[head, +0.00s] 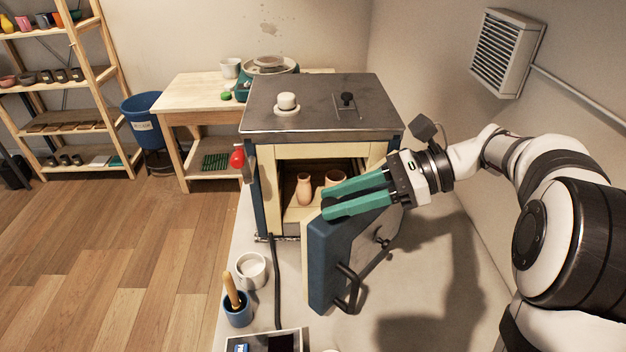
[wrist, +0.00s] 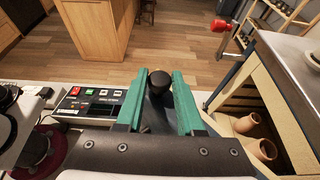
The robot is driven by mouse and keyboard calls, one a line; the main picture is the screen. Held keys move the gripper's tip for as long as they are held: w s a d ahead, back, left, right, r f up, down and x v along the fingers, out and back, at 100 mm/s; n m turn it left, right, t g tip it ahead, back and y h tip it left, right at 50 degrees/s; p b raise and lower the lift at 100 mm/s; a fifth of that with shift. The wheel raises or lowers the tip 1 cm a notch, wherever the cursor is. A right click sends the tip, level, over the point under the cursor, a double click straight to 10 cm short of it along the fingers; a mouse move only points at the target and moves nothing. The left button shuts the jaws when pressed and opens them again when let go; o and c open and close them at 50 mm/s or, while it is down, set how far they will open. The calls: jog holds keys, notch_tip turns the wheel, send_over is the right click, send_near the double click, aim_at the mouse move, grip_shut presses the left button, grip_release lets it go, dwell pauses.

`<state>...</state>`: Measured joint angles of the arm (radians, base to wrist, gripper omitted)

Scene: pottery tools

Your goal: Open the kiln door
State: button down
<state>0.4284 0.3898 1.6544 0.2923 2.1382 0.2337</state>
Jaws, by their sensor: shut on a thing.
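The kiln (head: 320,120) has a dark top and a cream front frame, and its chamber is exposed. Its blue door (head: 328,258) stands swung wide open toward the front, with a dark bar handle (head: 349,290) on its outer face. My gripper (head: 323,202) has its green fingers at the door's upper part, shut on the door. In the wrist view, the fingers (wrist: 155,78) lie either side of a dark part of the door with a black knob (wrist: 158,82). The exact contact is partly hidden. Clay pots (head: 304,190) show inside the chamber.
A control panel (wrist: 92,104) shows left of my fingers in the wrist view. A wall lies close on the right.

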jog(key=shift+s+d+n+g, duration=0.35)
jog(key=shift+s+d+g, duration=0.1)
jog(key=shift+d, duration=0.25)
jog(key=shift+s+d+n+g, duration=0.4)
jog(key=shift+d, duration=0.3)
jog(key=shift+s+d+n+g, duration=0.35)
jog(key=shift+s+d+g, duration=0.1)
jog(key=shift+d, duration=0.25)
jog(key=c, duration=0.5)
grip_release()
jog(key=shift+c, duration=0.2)
jog(key=shift+a, duration=0.15)
